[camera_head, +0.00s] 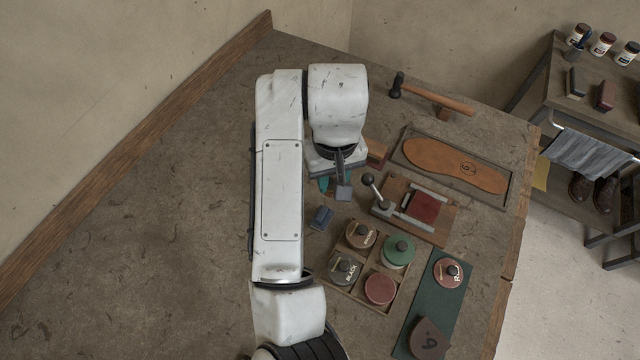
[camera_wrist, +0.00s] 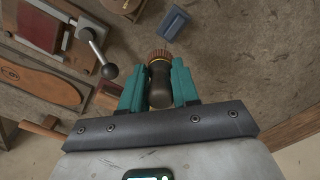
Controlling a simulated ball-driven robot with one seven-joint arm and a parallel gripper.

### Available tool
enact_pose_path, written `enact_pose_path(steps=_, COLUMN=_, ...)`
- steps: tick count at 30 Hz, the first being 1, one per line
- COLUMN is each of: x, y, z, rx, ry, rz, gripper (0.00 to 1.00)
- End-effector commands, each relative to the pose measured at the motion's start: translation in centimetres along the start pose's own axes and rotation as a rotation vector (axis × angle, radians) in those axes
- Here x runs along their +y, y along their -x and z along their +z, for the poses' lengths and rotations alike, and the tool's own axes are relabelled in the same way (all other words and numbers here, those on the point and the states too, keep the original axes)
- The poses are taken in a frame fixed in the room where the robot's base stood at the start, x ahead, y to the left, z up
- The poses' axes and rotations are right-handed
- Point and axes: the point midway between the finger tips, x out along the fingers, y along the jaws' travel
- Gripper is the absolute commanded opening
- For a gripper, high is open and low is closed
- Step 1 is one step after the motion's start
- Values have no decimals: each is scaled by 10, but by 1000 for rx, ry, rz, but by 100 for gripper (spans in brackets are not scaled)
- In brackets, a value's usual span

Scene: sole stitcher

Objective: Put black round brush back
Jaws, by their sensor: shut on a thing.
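My gripper (camera_wrist: 161,72) is shut on the black round brush (camera_wrist: 159,88), with its teal fingers on both sides of the dark handle. Brown bristles show beyond the fingertips in the wrist view. In the head view my gripper (camera_head: 324,183) is mostly hidden under my arm, above the workbench, and I cannot make out the brush there. A wooden tray (camera_head: 402,301) with round tins lies to the lower right of my gripper. One tin is marked BLACK (camera_head: 345,268); brown, green and red ones sit beside it.
A blue block (camera_head: 320,217) lies just below my gripper; it also shows in the wrist view (camera_wrist: 174,23). A lever press (camera_head: 415,207), a sole on a board (camera_head: 455,165) and a hammer (camera_head: 436,98) are to the right. The bench's left side is clear.

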Motion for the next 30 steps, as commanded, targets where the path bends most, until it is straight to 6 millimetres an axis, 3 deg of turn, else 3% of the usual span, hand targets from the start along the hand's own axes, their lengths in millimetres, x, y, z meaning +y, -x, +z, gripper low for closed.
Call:
enact_pose_path(steps=1, x=1, y=-20, z=-6, rx=-5, ry=-1, rz=5, gripper=0)
enact_pose_path(steps=6, x=-6, y=-43, z=-26, rx=-4, ry=-1, rz=2, gripper=0)
enact_pose_path(steps=14, x=-11, y=-52, z=-38, rx=0, ry=-1, rz=1, gripper=0)
enact_pose_path(steps=24, x=-13, y=-84, z=-40, rx=-2, ry=-1, rz=0, gripper=0)
enact_pose_path(steps=30, x=-12, y=-85, z=-41, rx=-1, ry=-1, rz=0, gripper=0)
